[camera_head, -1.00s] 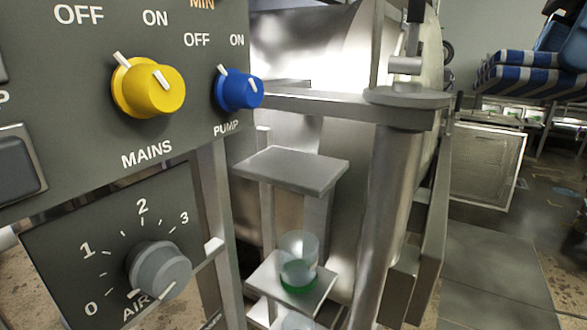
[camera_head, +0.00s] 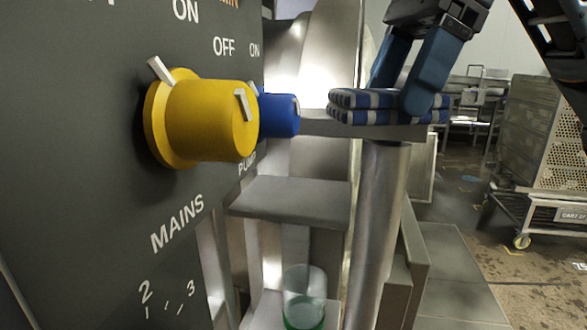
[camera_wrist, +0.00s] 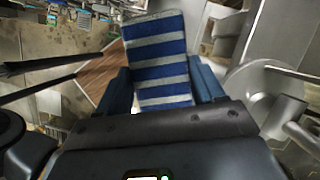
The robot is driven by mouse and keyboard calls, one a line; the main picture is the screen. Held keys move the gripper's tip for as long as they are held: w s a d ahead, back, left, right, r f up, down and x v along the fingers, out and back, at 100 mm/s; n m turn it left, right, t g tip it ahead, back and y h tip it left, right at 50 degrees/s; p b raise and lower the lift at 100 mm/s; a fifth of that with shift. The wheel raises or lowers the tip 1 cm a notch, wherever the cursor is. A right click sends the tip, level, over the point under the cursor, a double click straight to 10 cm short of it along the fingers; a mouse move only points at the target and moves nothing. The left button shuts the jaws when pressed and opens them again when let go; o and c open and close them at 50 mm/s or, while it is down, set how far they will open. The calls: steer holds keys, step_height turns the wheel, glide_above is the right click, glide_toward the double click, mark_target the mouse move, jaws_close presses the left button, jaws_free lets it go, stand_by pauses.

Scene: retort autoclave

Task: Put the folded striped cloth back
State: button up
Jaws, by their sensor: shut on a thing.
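The folded blue-and-white striped cloth (camera_head: 365,106) is held level, in layers, at the upper right of the head view. My gripper (camera_head: 398,98) comes down on it from above, with its blue fingers shut on it. In the wrist view the cloth (camera_wrist: 158,55) lies between the two fingers (camera_wrist: 160,90) and sticks out beyond them. In the head view the cloth appears right over a flat steel ledge (camera_head: 340,128) on a round post (camera_head: 378,200). I cannot tell if it touches the ledge.
A control panel with a yellow MAINS knob (camera_head: 210,118) and a blue PUMP knob (camera_head: 278,115) fills the left, close to me. A lower steel shelf (camera_head: 290,198) and a glass with green liquid (camera_head: 304,298) are below. A perforated cart (camera_head: 560,150) stands at right; floor between is clear.

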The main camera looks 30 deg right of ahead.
steer(key=w+a+f, duration=0.2)
steer(key=w+a, duration=0.1)
steer(key=w+a+f+p, duration=0.1)
steer(key=w+a+f, duration=0.2)
steer(key=shift+w+f+p, duration=0.1)
steer(key=shift+w+p, duration=0.1)
steer(key=shift+p, duration=0.1)
steer(key=shift+a+f, duration=0.15)
steer(key=shift+f, duration=0.05)
steer(key=shift+f+p, duration=0.4)
steer(key=shift+f, duration=1.55)
steer(key=shift+f, duration=0.15)
steer(key=o, duration=1.2)
steer(key=b+v, duration=0.1)
steer(key=v, duration=1.1)
steer(key=shift+b, duration=0.4)
